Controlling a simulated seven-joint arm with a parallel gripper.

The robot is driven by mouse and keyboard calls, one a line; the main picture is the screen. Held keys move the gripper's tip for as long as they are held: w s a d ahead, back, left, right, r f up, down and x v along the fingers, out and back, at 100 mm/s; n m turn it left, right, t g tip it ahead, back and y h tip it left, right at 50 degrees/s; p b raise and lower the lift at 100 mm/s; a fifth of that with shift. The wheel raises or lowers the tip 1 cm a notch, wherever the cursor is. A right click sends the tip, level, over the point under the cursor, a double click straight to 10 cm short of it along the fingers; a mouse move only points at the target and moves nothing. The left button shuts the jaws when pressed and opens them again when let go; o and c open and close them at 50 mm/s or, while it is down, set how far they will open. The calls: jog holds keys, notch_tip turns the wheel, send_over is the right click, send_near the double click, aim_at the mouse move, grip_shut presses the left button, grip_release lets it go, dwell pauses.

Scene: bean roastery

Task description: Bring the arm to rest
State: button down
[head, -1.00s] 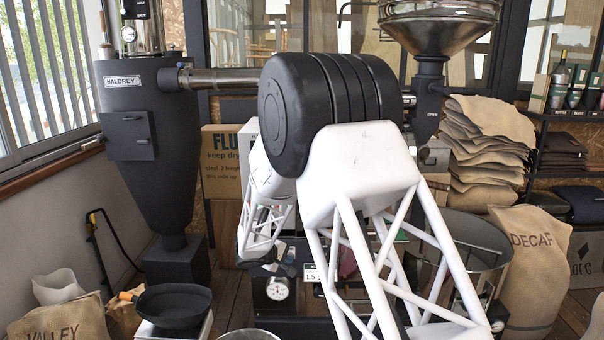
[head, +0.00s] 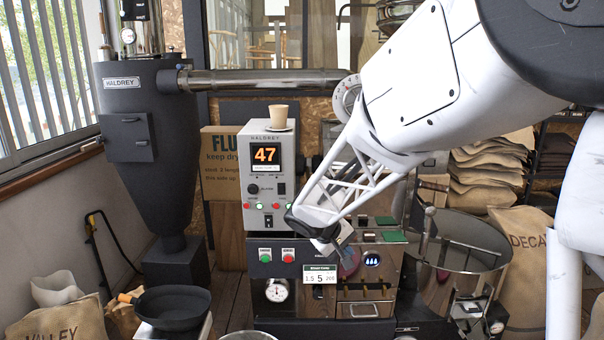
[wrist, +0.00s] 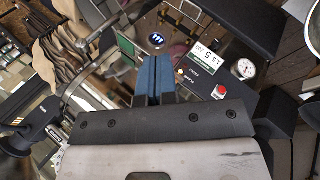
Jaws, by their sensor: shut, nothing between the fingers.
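My white arm reaches in from the upper right in the head view. My gripper (head: 326,247) is at its end, in front of the roaster's control panels. In the wrist view my gripper (wrist: 155,80) has its two blue fingers side by side and shut, with nothing held. The grey roaster machine (head: 270,240) stands behind it, and the gripper covers part of its front. Whether the fingers touch the machine, I cannot tell.
A paper cup (head: 279,116) stands on the control box (head: 250,170), whose display reads 47. A dark pan (head: 172,303) is at the lower left. A metal cooling drum (head: 455,255) and a DECAF sack (head: 520,270) are at the right.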

jog(key=s+d+r+m+g+y, duration=0.1)
jog(key=s+d+r+m+y, duration=0.2)
jog(key=s, duration=0.7)
jog(key=s+d+r, duration=0.3)
jog(key=s+d, duration=0.1)
jog(key=s, duration=0.5)
jog(key=s+m+y, duration=0.2)
jog(key=s+y, duration=0.1)
jog(key=s, duration=1.4)
jog(key=shift+s+r+y, duration=0.15)
jog(key=shift+r+y, duration=0.1)
jog(key=shift+y, duration=0.05)
jog(key=shift+d, duration=0.1)
